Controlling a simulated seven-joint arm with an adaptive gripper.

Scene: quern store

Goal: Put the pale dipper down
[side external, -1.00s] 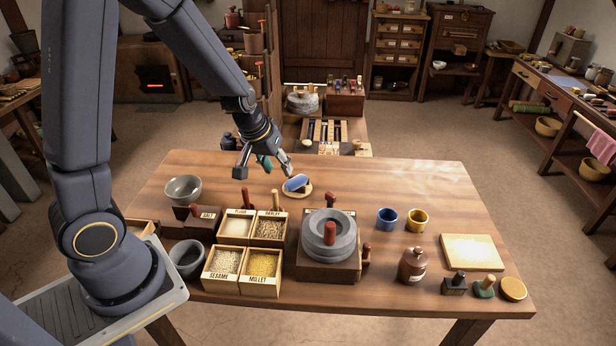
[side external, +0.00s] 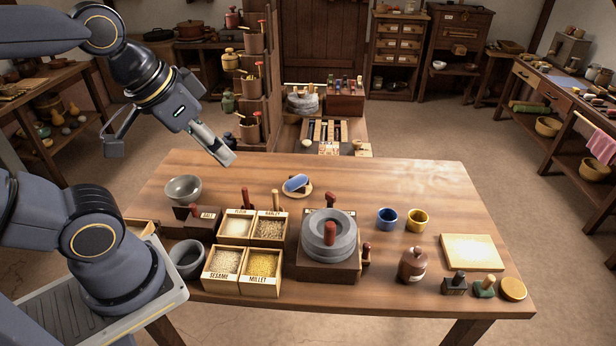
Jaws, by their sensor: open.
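My gripper (side external: 170,152) is open, its two fingers spread wide, above the far left of the table. I see nothing between the fingers. I cannot pick out a pale dipper for certain in this view. A blue oval piece (side external: 296,183) lies on a small round wooden board (side external: 305,193) at the back middle of the table, apart from my gripper. Wooden boxes marked flour (side external: 236,227), barley (side external: 269,229), sesame (side external: 226,262) and millet (side external: 262,265) stand at the front left.
A grey stone quern (side external: 345,238) stands mid-table. A grey bowl (side external: 183,188) is at the back left. Blue (side external: 387,218) and yellow (side external: 417,220) cups, a brown jar (side external: 412,266) and a pale board (side external: 472,252) are on the right. The back right of the table is clear.

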